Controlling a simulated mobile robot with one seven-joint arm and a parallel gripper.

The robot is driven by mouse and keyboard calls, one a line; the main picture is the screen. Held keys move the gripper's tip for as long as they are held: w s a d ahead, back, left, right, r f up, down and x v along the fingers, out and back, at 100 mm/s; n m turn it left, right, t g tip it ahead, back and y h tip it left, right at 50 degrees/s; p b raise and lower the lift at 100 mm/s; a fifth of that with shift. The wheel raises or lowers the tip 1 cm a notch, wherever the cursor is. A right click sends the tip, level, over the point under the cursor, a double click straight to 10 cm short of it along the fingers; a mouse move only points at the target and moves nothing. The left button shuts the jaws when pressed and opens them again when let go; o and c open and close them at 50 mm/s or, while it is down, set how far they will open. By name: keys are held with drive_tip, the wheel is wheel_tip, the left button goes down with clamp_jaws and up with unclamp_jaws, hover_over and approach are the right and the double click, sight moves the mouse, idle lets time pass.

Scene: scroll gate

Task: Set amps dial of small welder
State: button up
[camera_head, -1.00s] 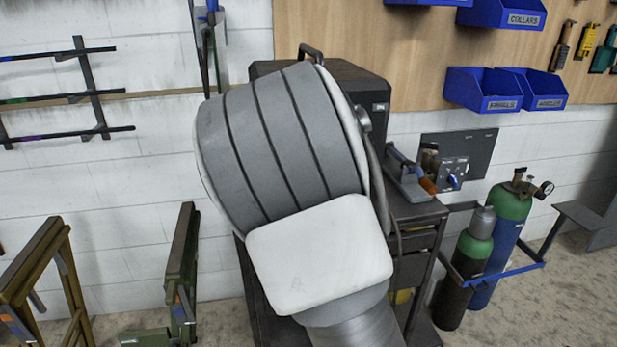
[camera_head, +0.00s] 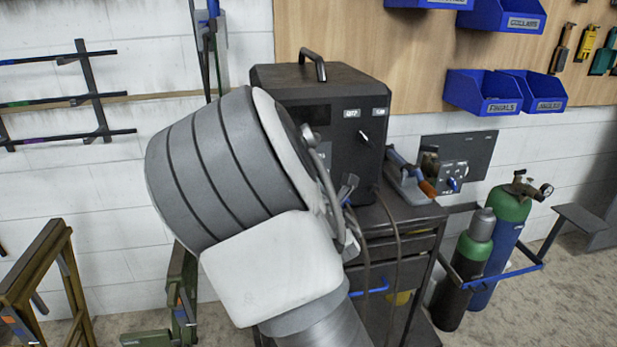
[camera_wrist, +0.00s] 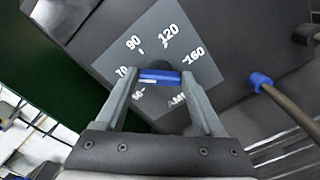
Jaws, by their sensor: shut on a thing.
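In the wrist view, the amps dial (camera_wrist: 160,76) is a blue knob on a grey scale plate (camera_wrist: 168,25) marked 70, 90, 120 and 160, with a partly hidden lower figure and the letters AM. My gripper (camera_wrist: 161,80) is shut on this knob, with one finger at each end of it. I cannot tell which mark the knob points to. In the head view, a black welder box (camera_head: 345,150) with a top handle and a front switch stands on a cart. My arm covers its lower left, and my fingers and the dial are hidden there.
A dark cable with a blue collar (camera_wrist: 259,82) leaves the box right of the plate in the wrist view. A tool with an orange end (camera_head: 427,188) lies on the cart (camera_head: 412,242). Gas cylinders (camera_head: 505,215) stand at right. Blue bins (camera_head: 482,92) hang on the wall.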

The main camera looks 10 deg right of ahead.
drive_tip(key=shift+n, duration=0.4)
drive_tip(key=o, duration=1.4)
drive_tip(key=shift+s, duration=0.15)
